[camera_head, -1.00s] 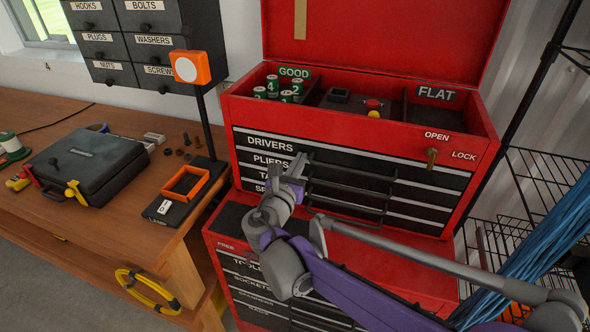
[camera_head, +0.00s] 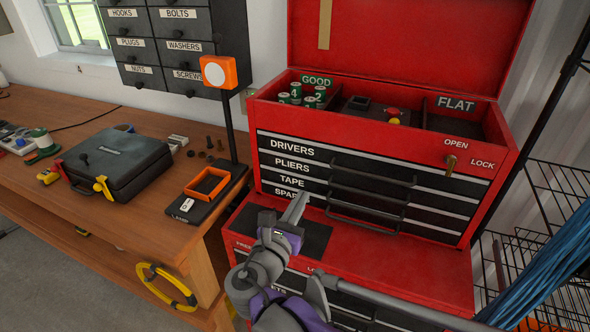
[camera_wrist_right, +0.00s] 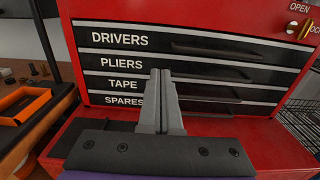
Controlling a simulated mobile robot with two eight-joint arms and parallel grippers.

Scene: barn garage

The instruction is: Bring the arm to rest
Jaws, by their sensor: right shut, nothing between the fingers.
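My right gripper (camera_head: 298,202) is in front of the red tool chest (camera_head: 420,240), near the left end of its lower drawers. Its fingers are shut together with nothing between them. In the right wrist view the closed fingers (camera_wrist_right: 160,88) point at the drawer fronts labelled PLIERS, TAPE and SPARES. I cannot tell whether the tips touch the chest; they look a little apart from it. The chest lid is up and its drawers are shut. My left gripper does not show.
A wooden bench (camera_head: 150,215) at left holds a black case (camera_head: 115,160), an orange tray (camera_head: 207,184) and small hardware. Batteries (camera_head: 308,97) stand in the chest's top. Wire shelving (camera_head: 545,225) with blue cable (camera_head: 555,255) is at right. A yellow coil (camera_head: 165,285) hangs by the bench.

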